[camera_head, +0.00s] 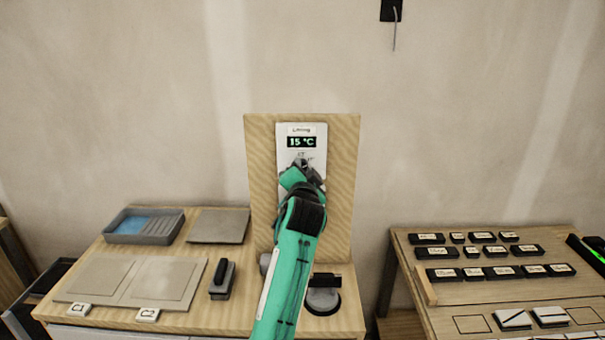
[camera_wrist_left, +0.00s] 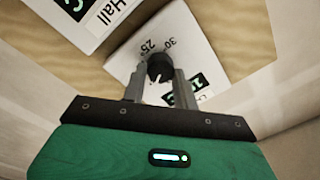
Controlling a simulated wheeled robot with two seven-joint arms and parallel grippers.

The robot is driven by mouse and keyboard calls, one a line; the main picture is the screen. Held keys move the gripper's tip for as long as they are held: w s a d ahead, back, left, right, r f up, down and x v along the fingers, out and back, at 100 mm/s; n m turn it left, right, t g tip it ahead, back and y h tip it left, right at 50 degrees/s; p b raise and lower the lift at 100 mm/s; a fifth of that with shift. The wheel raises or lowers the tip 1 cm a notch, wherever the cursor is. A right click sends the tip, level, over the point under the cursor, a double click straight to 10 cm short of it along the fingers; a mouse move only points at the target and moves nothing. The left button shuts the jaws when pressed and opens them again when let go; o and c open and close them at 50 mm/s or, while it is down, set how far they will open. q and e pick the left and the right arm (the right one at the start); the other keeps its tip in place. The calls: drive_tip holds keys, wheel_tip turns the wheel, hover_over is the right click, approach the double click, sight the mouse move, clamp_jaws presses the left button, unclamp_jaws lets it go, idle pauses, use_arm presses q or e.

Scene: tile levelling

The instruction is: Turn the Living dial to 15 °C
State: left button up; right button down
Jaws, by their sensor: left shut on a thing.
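The white Living panel (camera_head: 284,152) is fixed to an upright wooden board (camera_head: 345,190), and its green display (camera_head: 301,142) reads 15 °C. In the left wrist view the dark Living dial (camera_wrist_left: 160,66) stands out from the panel (camera_wrist_left: 190,35), with 25° and 30° marks beside it. My left gripper (camera_head: 304,164) is shut on the dial, one finger on either side of it, as the left wrist view (camera_wrist_left: 157,78) also shows. The display in that view is partly hidden by a finger. In the head view the gripper covers the dial. My right gripper is out of view.
A second white panel marked Hall (camera_wrist_left: 85,18) is beside the Living panel, mostly hidden by my arm in the head view. A grey tray (camera_head: 165,238), flat tiles (camera_head: 160,281) and a dark-handled tool (camera_head: 222,279) lie on the left bench. Labelled black blocks (camera_head: 443,275) stand on the right table.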

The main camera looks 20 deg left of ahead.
use_arm(q)
drive_tip(key=shift+f, duration=0.15)
drive_tip(key=o, duration=1)
drive_tip(key=shift+c, duration=0.2)
